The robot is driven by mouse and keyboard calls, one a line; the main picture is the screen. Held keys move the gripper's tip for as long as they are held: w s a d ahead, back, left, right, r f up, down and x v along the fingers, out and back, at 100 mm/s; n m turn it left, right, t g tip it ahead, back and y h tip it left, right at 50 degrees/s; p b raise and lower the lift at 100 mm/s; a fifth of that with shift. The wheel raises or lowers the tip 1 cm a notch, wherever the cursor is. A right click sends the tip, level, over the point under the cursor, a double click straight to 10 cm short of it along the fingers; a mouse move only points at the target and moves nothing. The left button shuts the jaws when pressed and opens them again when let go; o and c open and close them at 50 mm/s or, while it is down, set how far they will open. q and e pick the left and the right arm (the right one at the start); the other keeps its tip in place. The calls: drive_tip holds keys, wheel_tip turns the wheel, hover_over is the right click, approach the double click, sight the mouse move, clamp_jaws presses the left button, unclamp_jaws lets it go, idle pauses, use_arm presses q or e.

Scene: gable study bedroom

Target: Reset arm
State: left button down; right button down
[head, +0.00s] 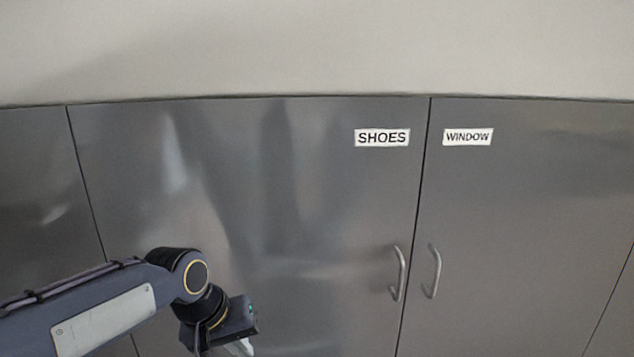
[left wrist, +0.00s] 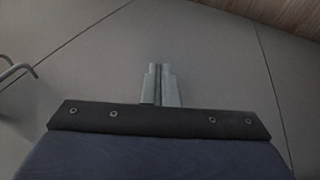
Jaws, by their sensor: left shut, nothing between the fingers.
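My left arm comes in from the lower left in the head view, bent at a dark joint. My left gripper (head: 243,346) hangs at the bottom edge, in front of the cabinet door labelled SHOES (head: 290,230), and its fingers are mostly cut off by the frame. In the left wrist view the two grey fingers of the left gripper (left wrist: 161,72) lie side by side, shut with nothing between them. A plain grey panel lies beyond the fingertips. My right gripper is in neither view.
A second door labelled WINDOW (head: 530,220) stands to the right. Curved metal handles (head: 398,273) (head: 433,271) stick out on either side of the seam. A handle also shows at the left of the left wrist view (left wrist: 17,72), and a wooden surface (left wrist: 285,14) at its upper right.

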use_arm(q)
drive_tip(key=s+a+f+t, duration=0.1)
drive_tip(key=s+a+f, duration=0.25)
drive_tip(key=s, duration=0.65)
drive_tip(key=s+a+f+t, duration=0.2)
drive_tip(key=s+a, duration=0.2)
drive_tip(key=s, duration=0.6)
wheel_tip(320, 180, up, 15)
drive_tip(key=p, duration=1.4)
drive_tip(key=shift+s+a+f+h, duration=0.15)
drive_tip(key=shift+s+f+h, duration=0.05)
drive_tip(key=shift+s+h, duration=0.1)
